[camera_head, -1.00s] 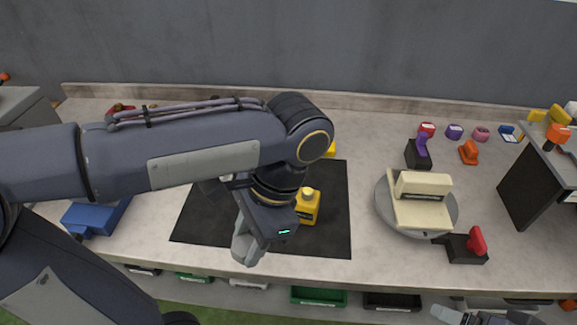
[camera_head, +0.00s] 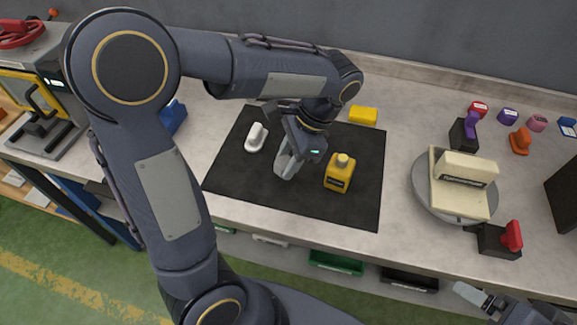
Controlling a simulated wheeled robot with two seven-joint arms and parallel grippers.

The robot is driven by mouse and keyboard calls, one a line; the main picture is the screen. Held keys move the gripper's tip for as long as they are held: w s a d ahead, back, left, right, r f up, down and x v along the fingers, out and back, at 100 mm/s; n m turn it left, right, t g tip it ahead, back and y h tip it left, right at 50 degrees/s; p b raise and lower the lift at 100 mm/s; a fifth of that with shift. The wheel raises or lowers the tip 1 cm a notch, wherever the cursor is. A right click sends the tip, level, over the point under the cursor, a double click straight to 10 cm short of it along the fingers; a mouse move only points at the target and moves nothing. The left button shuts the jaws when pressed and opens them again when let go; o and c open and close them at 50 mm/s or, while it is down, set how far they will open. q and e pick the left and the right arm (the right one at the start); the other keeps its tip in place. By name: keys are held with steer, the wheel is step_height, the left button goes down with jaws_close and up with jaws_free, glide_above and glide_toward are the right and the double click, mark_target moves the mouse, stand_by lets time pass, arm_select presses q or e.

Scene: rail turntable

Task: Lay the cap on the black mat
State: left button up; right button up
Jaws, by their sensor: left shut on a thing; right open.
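The black mat (camera_head: 235,178) lies flat on the bench. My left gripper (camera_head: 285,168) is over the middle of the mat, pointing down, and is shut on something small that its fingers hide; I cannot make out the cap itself. A yellow bottle (camera_head: 338,175) stands upright on the mat just right of this gripper, its narrow top showing. A white object with a handle (camera_head: 256,138) lies on the mat to the left of the gripper. My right gripper (camera_head: 478,298) is open at the lower right, in front of the bench.
A yellow block (camera_head: 363,115) sits behind the mat. A round turntable (camera_head: 422,196) with a cream fixture (camera_head: 462,187) stands to the right, beside a black block with a red handle (camera_head: 505,238). A blue object (camera_head: 174,117) is left of the mat. The mat's front right is clear.

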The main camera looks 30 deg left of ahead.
arm_select(q)
steer(key=shift+w+a+f, duration=0.1)
steer(key=shift+w+f, duration=0.05)
steer(key=shift+f, duration=0.8)
steer(key=shift+w+f, duration=0.1)
steer(key=shift+f, duration=0.85)
steer(key=shift+f, duration=0.15)
steer(key=o, duration=1.1)
